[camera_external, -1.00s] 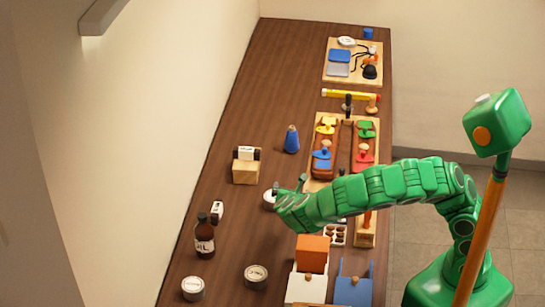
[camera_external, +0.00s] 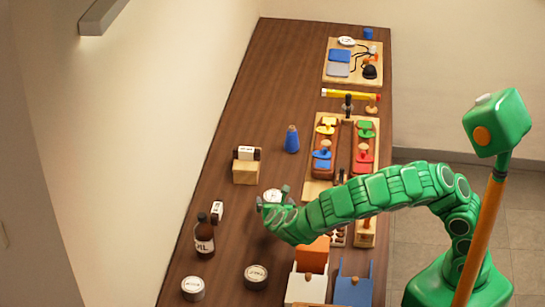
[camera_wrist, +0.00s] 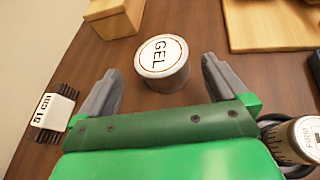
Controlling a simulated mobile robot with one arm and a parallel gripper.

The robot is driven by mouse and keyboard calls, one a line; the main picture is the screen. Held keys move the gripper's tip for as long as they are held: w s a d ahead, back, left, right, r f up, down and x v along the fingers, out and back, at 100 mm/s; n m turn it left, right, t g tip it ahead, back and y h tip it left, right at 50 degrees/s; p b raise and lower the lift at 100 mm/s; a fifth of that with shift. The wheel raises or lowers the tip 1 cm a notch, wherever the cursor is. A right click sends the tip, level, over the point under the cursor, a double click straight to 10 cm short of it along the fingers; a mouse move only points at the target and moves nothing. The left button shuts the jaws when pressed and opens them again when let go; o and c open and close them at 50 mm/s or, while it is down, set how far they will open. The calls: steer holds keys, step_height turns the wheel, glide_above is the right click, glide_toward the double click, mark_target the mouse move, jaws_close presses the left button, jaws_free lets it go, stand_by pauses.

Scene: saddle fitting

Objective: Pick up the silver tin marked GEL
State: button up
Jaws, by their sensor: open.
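The silver tin marked GEL (camera_wrist: 163,62) stands upright on the brown table in the wrist view, its white lid facing up. It lies just beyond and between my fingertips, apart from them. In the external view the tin (camera_external: 272,194) is partly hidden by my gripper (camera_external: 273,198). In the wrist view my gripper (camera_wrist: 158,74) is open and empty, one finger on each side of the line to the tin.
A dark-bristled brush with a white label (camera_wrist: 56,106) lies left of my gripper. A tin marked FIRM (camera_wrist: 306,136) is at lower right. A wooden block (camera_wrist: 113,18) stands behind. A brown bottle (camera_external: 204,238) and another tin (camera_external: 193,288) stand toward the front left.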

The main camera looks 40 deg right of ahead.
mark_target(274, 198)
steer(key=shift+x, duration=2.65)
steer(key=shift+s+d, duration=0.1)
steer(key=c, duration=1.1)
